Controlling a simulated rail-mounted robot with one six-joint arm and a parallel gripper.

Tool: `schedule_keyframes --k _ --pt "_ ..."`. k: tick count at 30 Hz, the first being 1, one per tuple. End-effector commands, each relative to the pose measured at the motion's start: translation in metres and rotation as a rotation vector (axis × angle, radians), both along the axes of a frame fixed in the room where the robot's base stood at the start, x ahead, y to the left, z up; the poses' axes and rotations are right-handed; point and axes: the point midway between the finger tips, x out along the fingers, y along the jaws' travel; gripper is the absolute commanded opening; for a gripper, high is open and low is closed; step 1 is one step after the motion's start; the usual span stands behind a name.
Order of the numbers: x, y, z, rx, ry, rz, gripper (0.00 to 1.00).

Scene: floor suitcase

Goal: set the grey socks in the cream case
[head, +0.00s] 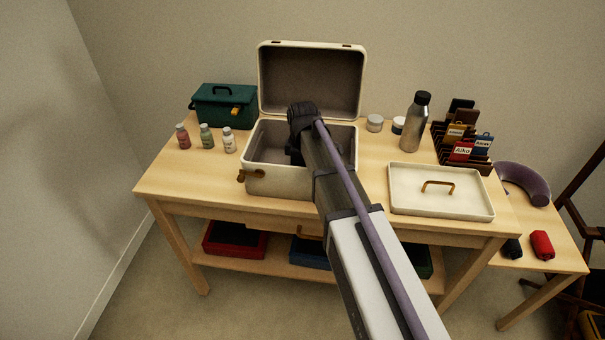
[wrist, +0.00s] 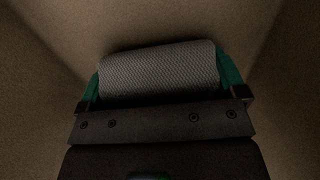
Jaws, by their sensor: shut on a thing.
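The cream case (head: 282,181) stands on the table with its lid (head: 312,45) raised at the back. My gripper is down inside the case; in the head view my own arm hides its jaws. In the wrist view my gripper (wrist: 165,88) is shut on the grey socks (wrist: 158,70), a rolled bundle with a fine woven texture held between two green fingers. Brown inner walls surround the bundle in that view. I cannot tell whether the socks touch the case floor.
A green box (head: 222,108) and several small bottles (head: 206,136) stand left of the case. On the right are jars (head: 375,123), a steel bottle (head: 416,122), a tag rack (head: 463,143) and a cream tray-like lid (head: 440,205). Red socks (head: 542,245) lie on the side table.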

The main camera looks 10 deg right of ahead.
Motion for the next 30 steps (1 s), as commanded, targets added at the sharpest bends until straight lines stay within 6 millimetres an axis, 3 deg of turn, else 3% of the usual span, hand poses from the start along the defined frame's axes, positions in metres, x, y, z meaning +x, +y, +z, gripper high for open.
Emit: schedule_keyframes --k 8,9,11,20,26,30 --pt "0.000 0.000 -0.002 0.000 0.000 0.000 0.67" --pt "0.000 0.000 -0.001 0.000 0.000 0.000 0.93" --pt "0.000 0.000 0.000 0.000 0.000 0.000 0.98" --pt "0.000 0.000 0.004 0.000 0.000 0.000 1.00" --pt "0.000 0.000 0.037 0.000 0.000 0.000 1.00" --pt "0.000 0.000 0.075 0.000 0.000 0.000 1.00"
